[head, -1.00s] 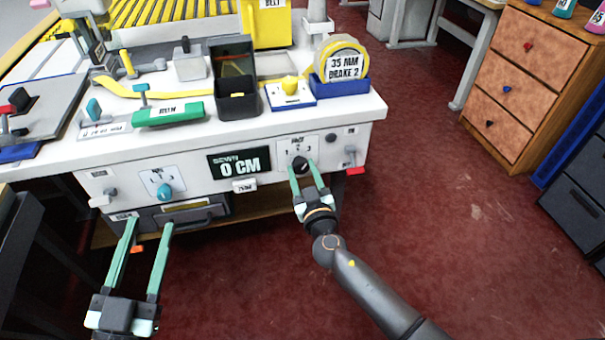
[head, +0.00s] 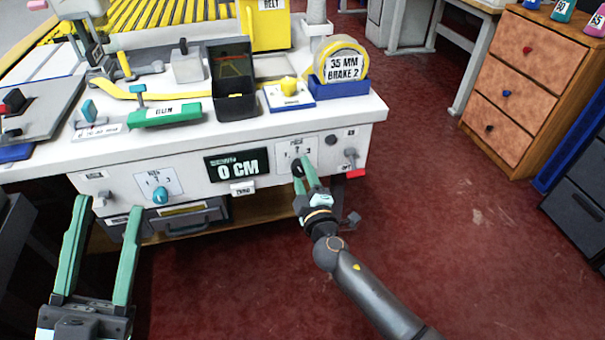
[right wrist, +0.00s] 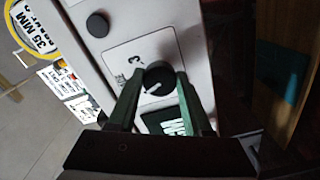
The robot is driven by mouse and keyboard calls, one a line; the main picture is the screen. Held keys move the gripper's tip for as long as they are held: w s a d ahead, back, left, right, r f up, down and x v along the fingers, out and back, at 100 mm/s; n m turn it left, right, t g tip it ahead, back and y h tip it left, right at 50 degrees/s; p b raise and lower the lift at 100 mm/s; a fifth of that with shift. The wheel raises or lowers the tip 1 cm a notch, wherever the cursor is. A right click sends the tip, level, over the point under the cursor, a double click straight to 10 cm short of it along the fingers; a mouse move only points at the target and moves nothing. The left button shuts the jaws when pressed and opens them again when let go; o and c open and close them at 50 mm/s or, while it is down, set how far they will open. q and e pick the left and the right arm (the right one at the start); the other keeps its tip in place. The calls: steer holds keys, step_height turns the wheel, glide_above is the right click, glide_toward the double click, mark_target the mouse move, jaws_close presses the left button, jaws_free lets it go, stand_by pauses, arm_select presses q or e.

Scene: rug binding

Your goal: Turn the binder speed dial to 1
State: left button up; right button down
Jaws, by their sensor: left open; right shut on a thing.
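A black round dial (right wrist: 158,82) sits on a white numbered plate on the machine's front panel; the plate (head: 296,152) shows 1, 2 and 3 in the head view. My right gripper (head: 300,172) has its green fingers on both sides of this dial, closed on it. In the right wrist view the dial's white pointer mark is turned away from the 3. The fingers hide part of the plate, and its small label is too blurred to read. My left gripper (head: 106,207) is open and empty, in front of the panel's left end.
A teal knob (head: 160,195) on another numbered plate is left of the 0 CM display (head: 237,165). A red-tipped lever (head: 352,163) is close right of my right gripper.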

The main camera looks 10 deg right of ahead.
steer(key=shift+n, duration=1.5)
arm_select(q)
steer(key=shift+w+a+f+n+y, duration=0.15)
steer(key=shift+w+f+n+y, duration=0.7)
steer(key=shift+f+y, duration=0.2)
arm_select(e)
steer(key=shift+n, duration=1)
arm_select(q)
steer(key=shift+f, duration=0.1)
arm_select(e)
steer(key=shift+c, duration=1.6)
jaws_free()
